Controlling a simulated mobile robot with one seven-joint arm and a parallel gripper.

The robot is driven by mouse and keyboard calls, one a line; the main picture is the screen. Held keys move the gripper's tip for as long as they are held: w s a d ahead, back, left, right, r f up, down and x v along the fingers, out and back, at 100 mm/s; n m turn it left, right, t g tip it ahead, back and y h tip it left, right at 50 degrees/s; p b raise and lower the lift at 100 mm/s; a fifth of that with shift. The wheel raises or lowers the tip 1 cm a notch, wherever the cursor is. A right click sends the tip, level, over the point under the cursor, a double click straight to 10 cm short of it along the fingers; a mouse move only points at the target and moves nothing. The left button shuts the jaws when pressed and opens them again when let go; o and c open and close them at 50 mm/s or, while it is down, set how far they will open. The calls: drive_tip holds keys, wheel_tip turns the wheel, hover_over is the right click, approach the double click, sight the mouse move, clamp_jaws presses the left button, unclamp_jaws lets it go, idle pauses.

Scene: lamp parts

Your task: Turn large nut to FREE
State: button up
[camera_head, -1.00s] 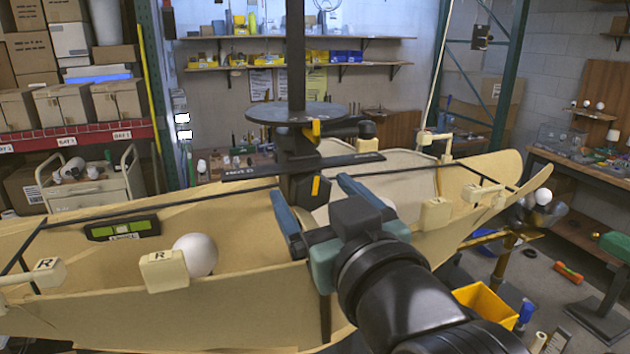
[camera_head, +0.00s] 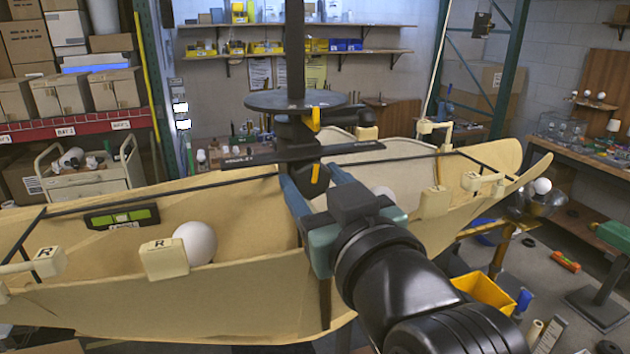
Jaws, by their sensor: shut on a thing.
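The large nut (camera_head: 305,182) is a dark part with an orange tab, low on the lamp's central black column, just under a flat black crossbar. My gripper (camera_head: 310,176) reaches it from the front. Its blue fingers stand one on each side of the nut, shut on it, with the orange tab showing between the fingertips. A second orange tab (camera_head: 315,118) sits higher, just under a round black disc (camera_head: 295,100). Lettering on the crossbar (camera_head: 345,149) is too small to read. The gripper body hides the column below the nut.
A large tan lamp shell (camera_head: 240,305) surrounds the column, with a white bulb (camera_head: 195,243), a level (camera_head: 122,216) and cream brackets marked R (camera_head: 163,258). Another bulb is partly hidden behind my gripper. A yellow bin (camera_head: 485,290) stands on the floor at the right.

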drive_tip(key=shift+r+m, duration=0.1)
drive_tip(key=shift+m, duration=0.2)
drive_tip(key=m+p, duration=0.2)
drive_tip(key=m, duration=0.1)
drive_tip(key=shift+m, duration=0.4)
drive_tip(key=shift+m+p, duration=1.35)
drive_tip(key=shift+m, duration=0.95)
drive_tip(key=shift+d, duration=0.1)
drive_tip(key=o, duration=1.4)
drive_tip(key=shift+c, duration=0.2)
